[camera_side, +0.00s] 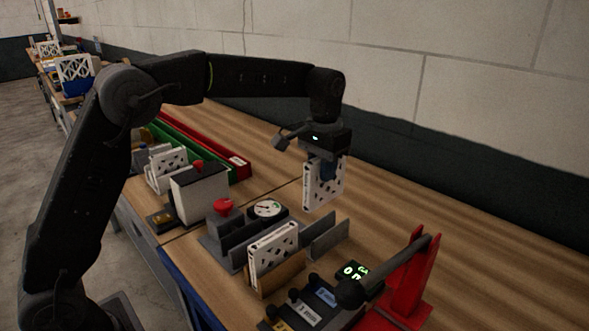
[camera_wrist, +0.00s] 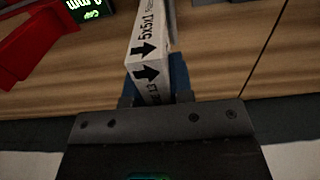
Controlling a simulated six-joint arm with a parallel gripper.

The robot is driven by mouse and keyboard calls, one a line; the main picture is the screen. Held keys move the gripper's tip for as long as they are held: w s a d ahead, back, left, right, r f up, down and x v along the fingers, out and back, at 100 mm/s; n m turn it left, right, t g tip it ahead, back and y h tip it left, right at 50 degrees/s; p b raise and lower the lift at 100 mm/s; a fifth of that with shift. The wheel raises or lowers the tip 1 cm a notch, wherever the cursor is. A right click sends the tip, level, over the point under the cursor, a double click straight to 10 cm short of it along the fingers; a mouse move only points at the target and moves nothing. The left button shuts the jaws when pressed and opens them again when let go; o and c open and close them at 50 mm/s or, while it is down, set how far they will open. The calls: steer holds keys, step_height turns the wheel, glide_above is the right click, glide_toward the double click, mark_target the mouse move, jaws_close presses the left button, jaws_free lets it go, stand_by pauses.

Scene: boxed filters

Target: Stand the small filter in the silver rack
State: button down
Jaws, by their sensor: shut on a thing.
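My gripper (camera_side: 326,164) is shut on a white filter, the small filter (camera_side: 321,187), and holds it upright above the table. The filter has a white lattice face. In the wrist view its printed edge (camera_wrist: 147,60) shows black arrows and text, between the blue fingers of my gripper (camera_wrist: 155,92). A grey rack, apparently the silver rack (camera_side: 324,236), stands below and in front of the held filter, with upright plates and gaps. The held filter is clear of it. Another white filter (camera_side: 272,254) stands upright at the front of this rack group, beside a brown panel.
A round gauge (camera_side: 265,209) and a red knob (camera_side: 223,207) stand behind the rack. A red stand with a grey lever (camera_side: 405,279) and a green-lit display (camera_side: 353,270) are at the right. Green and red trays (camera_side: 215,150) lie farther back.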

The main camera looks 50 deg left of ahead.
mark_target(323, 203)
steer(key=shift+w+d, duration=0.15)
steer(key=shift+d, duration=0.1)
steer(key=shift+f, duration=2.45)
steer(key=shift+f, duration=0.2)
steer(key=shift+f, duration=0.35)
steer(key=shift+f, duration=0.35)
steer(key=shift+f, duration=0.3)
steer(key=shift+f, duration=0.5)
